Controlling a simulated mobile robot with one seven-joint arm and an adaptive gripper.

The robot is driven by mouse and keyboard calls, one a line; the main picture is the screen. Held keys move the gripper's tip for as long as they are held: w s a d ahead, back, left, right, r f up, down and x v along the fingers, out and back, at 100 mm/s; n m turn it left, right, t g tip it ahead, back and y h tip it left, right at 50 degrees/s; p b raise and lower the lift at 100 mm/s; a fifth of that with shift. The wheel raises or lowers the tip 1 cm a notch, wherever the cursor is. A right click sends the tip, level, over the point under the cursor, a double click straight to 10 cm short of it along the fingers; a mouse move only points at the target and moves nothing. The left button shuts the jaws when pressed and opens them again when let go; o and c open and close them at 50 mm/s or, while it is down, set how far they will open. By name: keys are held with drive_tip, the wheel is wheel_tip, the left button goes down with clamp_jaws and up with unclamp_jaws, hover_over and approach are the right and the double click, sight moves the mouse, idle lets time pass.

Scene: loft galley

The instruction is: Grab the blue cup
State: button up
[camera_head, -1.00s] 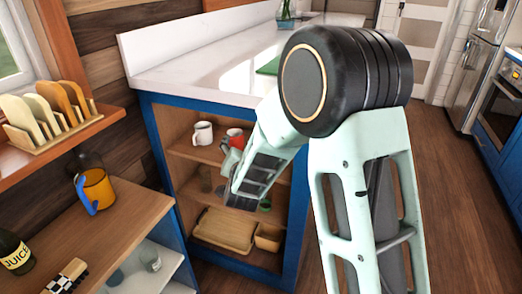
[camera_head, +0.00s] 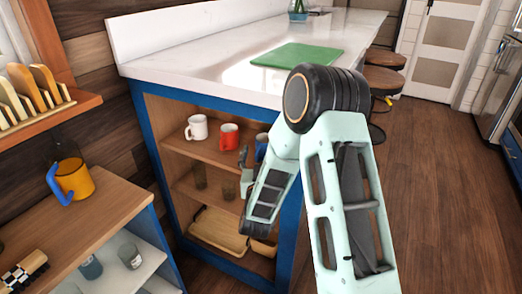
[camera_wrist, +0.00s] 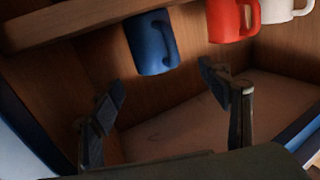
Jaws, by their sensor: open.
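The blue cup (camera_head: 261,146) stands on the upper shelf inside the open blue cabinet, partly hidden by my arm. In the wrist view, which looks turned over, the blue cup (camera_wrist: 150,45) is near the top centre with its handle on its right side. My gripper (camera_wrist: 163,92) is open and empty, its two fingers spread apart below the cup in that picture. The fingers do not appear to touch the cup. In the head view my gripper (camera_head: 245,168) is small and partly seen at the cabinet front, beside the cup.
A red mug (camera_head: 229,136) and a white mug (camera_head: 197,128) share the shelf, left of the blue cup. Glasses (camera_head: 200,176) and a wooden tray (camera_head: 216,231) are below. The cabinet's side panels flank the shelf.

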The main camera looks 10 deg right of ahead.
sight(264, 144)
drive_tip(key=b+x, duration=0.1)
drive_tip(key=x, duration=0.6)
drive_tip(key=shift+w+d+f, duration=0.1)
drive_tip(key=shift+w+d, duration=0.1)
drive_tip(key=shift+c, duration=0.3)
drive_tip(key=c, duration=1.3)
drive_tip(key=shift+c, duration=0.3)
drive_tip(key=shift+a, duration=0.1)
